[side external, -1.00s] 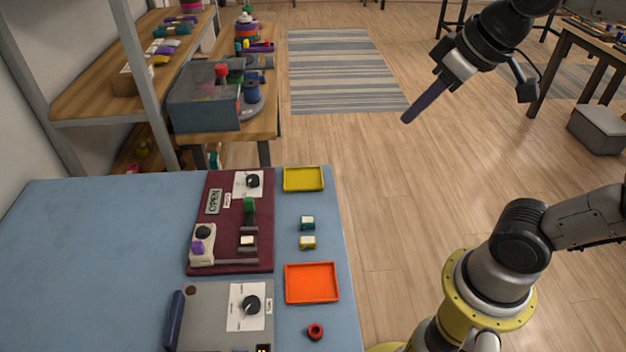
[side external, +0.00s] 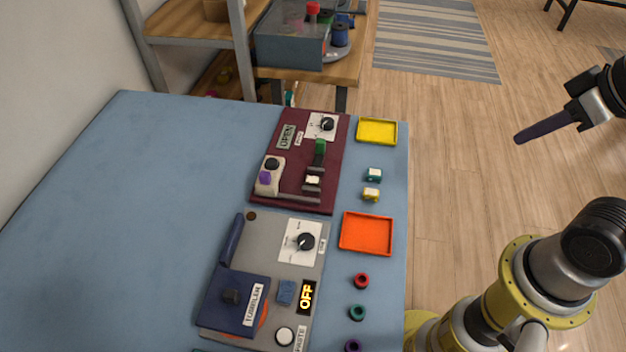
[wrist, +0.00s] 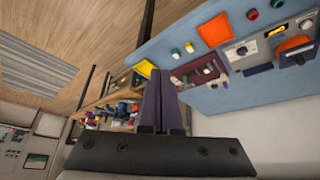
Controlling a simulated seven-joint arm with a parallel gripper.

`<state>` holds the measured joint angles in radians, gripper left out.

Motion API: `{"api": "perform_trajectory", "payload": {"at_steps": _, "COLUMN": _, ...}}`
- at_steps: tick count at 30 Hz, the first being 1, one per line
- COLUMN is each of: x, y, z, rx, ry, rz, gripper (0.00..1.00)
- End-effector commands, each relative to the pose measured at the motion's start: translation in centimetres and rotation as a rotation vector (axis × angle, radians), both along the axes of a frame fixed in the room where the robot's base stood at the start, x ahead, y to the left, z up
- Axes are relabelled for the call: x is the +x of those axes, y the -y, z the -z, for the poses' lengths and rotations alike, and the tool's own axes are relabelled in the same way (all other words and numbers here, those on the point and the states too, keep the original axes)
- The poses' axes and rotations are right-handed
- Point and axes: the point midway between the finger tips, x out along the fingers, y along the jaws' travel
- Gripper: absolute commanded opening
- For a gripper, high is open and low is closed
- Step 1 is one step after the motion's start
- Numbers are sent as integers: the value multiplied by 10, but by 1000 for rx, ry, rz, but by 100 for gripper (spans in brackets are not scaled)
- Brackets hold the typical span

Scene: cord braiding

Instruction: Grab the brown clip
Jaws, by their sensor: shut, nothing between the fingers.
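I cannot make out a brown clip for certain in either view. A small round brown spot (side external: 251,215) sits at the top left corner of the grey panel (side external: 272,228); I cannot tell what it is. My gripper (side external: 518,139) is in the air to the right of the blue table, over the wooden floor, apart from everything. Its long dark purple fingers point left and slightly down. In the wrist view, the fingers of my gripper (wrist: 158,76) are together with nothing between them.
The blue table (side external: 150,220) holds a maroon panel (side external: 290,190), a yellow tray (side external: 377,131), an orange tray (side external: 366,233) and small rings, including a red one (side external: 361,281). Shelves with a clear bin (side external: 290,40) stand behind. The table's left side is clear.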

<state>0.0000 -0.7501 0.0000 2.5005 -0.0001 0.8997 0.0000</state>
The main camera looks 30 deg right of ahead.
Motion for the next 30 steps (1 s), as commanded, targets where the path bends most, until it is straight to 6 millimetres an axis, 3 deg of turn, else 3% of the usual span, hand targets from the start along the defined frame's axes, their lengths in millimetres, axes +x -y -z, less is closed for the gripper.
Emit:
{"api": "perform_trajectory", "payload": {"at_steps": 9, "x": 0, "y": 0, "z": 0, "rx": 0, "ry": 0, "rz": 0, "gripper": 0}}
{"api": "perform_trajectory", "payload": {"at_steps": 22, "x": 0, "y": 0, "z": 0, "rx": 0, "ry": 0, "rz": 0, "gripper": 77}}
{"api": "perform_trajectory", "payload": {"at_steps": 30, "x": 0, "y": 0, "z": 0, "rx": 0, "ry": 0, "rz": 1, "gripper": 78}}
